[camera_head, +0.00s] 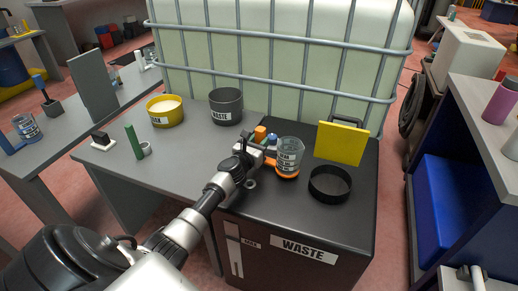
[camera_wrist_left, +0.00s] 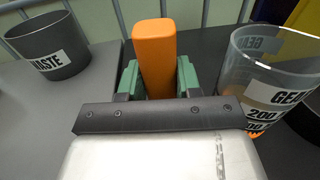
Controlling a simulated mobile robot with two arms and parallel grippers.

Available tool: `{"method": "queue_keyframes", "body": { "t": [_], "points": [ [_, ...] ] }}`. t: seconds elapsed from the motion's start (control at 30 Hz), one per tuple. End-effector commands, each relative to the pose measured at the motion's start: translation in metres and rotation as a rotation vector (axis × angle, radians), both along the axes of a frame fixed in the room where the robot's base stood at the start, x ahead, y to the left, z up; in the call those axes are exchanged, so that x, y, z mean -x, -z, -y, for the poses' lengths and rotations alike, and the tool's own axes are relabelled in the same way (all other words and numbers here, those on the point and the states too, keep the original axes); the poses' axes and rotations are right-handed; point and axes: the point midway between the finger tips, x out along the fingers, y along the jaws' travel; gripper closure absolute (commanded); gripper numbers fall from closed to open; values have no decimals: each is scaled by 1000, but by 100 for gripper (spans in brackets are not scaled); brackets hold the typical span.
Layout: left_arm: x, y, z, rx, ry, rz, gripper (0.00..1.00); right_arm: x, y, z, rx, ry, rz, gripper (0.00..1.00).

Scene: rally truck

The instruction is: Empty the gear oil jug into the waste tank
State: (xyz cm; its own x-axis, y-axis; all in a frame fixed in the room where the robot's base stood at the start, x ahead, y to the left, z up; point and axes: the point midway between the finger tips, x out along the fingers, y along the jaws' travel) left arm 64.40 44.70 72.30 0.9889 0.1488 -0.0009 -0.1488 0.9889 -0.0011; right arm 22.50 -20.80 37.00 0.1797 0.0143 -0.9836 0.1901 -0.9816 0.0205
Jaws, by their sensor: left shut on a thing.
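The gear oil jug (camera_head: 289,152) is a clear, marked beaker with an orange base, at the middle of the dark cabinet top. It looks about upright; I cannot tell if it touches the top. My left gripper (camera_head: 262,150) is shut on its orange handle (camera_wrist_left: 154,62), left of the jug. In the left wrist view the green fingers flank the handle, and the jug (camera_wrist_left: 275,62) shows amber low inside. The waste tank (camera_head: 345,238) is the dark cabinet labelled WASTE. A black round rim (camera_head: 330,196) stands on its top, right of the jug. My right gripper is not in view.
A yellow upright panel (camera_head: 342,143) stands behind the rim. A grey bucket labelled WASTE (camera_head: 226,108) and a yellow tub (camera_head: 165,111) stand on the grey table to the left. A caged white tank (camera_head: 270,60) blocks the back. The cabinet top's front is clear.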

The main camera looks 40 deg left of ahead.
Motion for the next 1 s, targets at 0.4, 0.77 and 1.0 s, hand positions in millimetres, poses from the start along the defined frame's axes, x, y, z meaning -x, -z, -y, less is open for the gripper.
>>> {"method": "queue_keyframes", "body": {
  "t": [0.4,0.77,1.0],
  "points": [
    [-2,-12,5,-64,1,-6,100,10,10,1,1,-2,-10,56],
    [-3,-25,13,-158,0,-22,100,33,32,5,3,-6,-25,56],
    [-3,-24,13,-156,0,-21,100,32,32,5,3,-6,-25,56]
  ]
}}
